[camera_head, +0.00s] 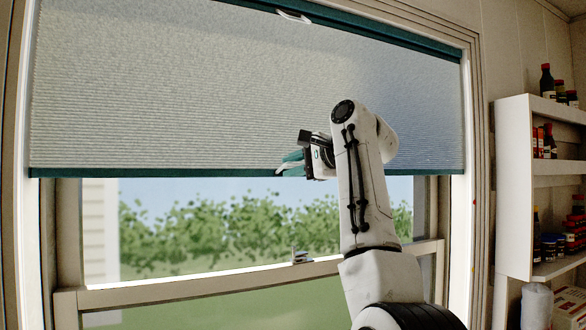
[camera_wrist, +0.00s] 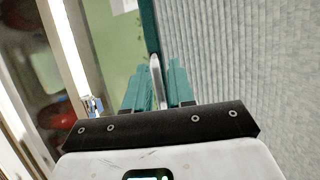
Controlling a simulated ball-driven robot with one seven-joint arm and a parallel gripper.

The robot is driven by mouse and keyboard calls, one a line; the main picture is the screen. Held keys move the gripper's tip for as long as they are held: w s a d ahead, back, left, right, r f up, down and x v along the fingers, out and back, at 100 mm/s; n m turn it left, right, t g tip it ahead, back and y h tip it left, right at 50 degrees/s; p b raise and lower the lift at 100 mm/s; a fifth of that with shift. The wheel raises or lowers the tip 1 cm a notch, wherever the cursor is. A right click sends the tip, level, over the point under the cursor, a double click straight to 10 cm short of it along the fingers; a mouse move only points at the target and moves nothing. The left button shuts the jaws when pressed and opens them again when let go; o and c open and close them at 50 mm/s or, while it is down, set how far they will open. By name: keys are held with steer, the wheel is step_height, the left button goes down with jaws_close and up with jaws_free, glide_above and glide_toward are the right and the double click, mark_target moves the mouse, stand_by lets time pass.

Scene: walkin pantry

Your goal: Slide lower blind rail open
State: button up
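The blind (camera_head: 230,90) is a pale ribbed shade covering the upper window. Its teal lower rail (camera_head: 200,172) runs across the window at about mid-height. In the wrist view, the teal rail (camera_wrist: 149,25) runs up beside the grey shade. A pale metal handle (camera_wrist: 156,72) at the rail stands between my teal fingers. My gripper (camera_head: 284,164) is at the rail, right of its middle. In the wrist view, my gripper (camera_wrist: 159,80) has its fingers close together on both sides of the handle and looks shut on it. The arm hides part of the rail.
The teal upper rail (camera_head: 385,37) has a small pale handle (camera_head: 293,16). Below the blind is the window sash (camera_head: 200,288) with a latch (camera_head: 300,256). A white shelf (camera_head: 516,180) with bottles and jars stands at the right, beside the window frame.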

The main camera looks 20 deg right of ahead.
steer(key=shift+o, duration=0.8)
steer(key=shift+f, duration=0.1)
steer(key=b+v, duration=0.3)
steer(key=v, duration=0.7)
steer(key=shift+s+d+b, duration=0.15)
steer(key=shift+s+b, duration=0.2)
